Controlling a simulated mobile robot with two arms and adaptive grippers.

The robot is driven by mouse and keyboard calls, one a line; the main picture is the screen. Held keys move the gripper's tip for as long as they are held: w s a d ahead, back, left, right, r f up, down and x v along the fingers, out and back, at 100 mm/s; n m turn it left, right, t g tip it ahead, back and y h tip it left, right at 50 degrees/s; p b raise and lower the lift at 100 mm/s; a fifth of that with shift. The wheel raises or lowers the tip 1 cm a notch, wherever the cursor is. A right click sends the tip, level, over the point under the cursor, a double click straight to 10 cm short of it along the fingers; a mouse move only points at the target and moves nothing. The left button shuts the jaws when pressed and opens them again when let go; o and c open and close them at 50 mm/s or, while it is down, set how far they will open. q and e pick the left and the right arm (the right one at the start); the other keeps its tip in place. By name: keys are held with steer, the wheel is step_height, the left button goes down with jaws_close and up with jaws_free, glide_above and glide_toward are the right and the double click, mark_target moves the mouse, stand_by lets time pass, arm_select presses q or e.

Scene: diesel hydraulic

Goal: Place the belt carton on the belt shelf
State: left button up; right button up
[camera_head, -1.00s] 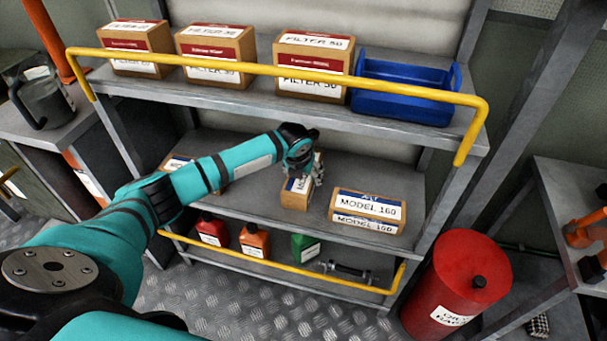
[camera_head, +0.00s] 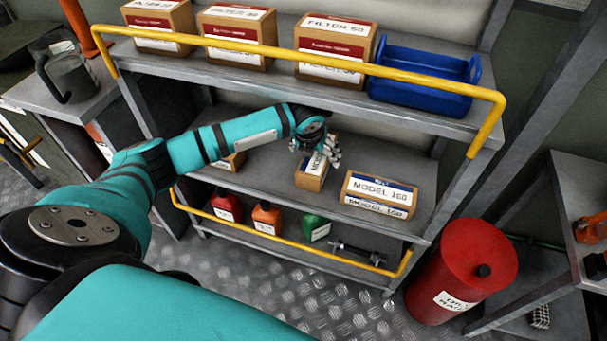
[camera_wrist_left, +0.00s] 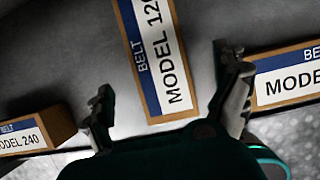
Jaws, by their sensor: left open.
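The belt carton marked MODEL 120 (camera_head: 310,180) stands on the middle shelf, the belt shelf (camera_head: 265,180), with its label facing up in the left wrist view (camera_wrist_left: 158,60). My left gripper (camera_head: 316,152) is open above its back part. In the left wrist view, the two fingers (camera_wrist_left: 168,95) are spread apart, one on each side of the carton, with gaps showing. The carton's back end is partly hidden by the gripper in the head view. My right gripper is not in view.
A MODEL 160 carton (camera_head: 378,196) lies close on the right, and a MODEL 240 carton (camera_wrist_left: 35,135) on the left. Above are filter cartons (camera_head: 335,48), a blue bin (camera_head: 422,82) and a yellow rail (camera_head: 290,60). A red drum (camera_head: 460,270) stands at right.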

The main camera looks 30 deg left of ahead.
arm_select(q)
steer(key=s, duration=0.3)
steer(key=s+d+p, duration=0.1)
steer(key=s, duration=0.2)
steer(key=s+d, duration=0.1)
steer(key=s, duration=0.2)
steer(key=shift+s+d+f+p, duration=0.1)
steer(key=shift+s+f+p, duration=0.05)
steer(key=shift+s+p, duration=0.2)
steer(key=shift+s+d+f, duration=0.15)
steer(key=shift+s+d, duration=0.05)
steer(key=shift+d, duration=0.05)
steer(key=s+d+f+n+h, duration=0.3)
steer(key=s+d+f+n, duration=0.45)
steer(key=d+n, duration=0.5)
steer(key=s+a+f+n, duration=0.2)
steer(key=s+f+n, duration=0.2)
steer(key=n, duration=0.5)
steer(key=s+a+f+n+g+y, duration=0.1)
steer(key=s+f+n, duration=0.3)
steer(key=s+n, duration=0.5)
steer(key=shift+s+a+f+n+g+y, duration=0.15)
steer(key=shift+a+f+n+g+y, duration=0.2)
steer(key=shift+a, duration=0.4)
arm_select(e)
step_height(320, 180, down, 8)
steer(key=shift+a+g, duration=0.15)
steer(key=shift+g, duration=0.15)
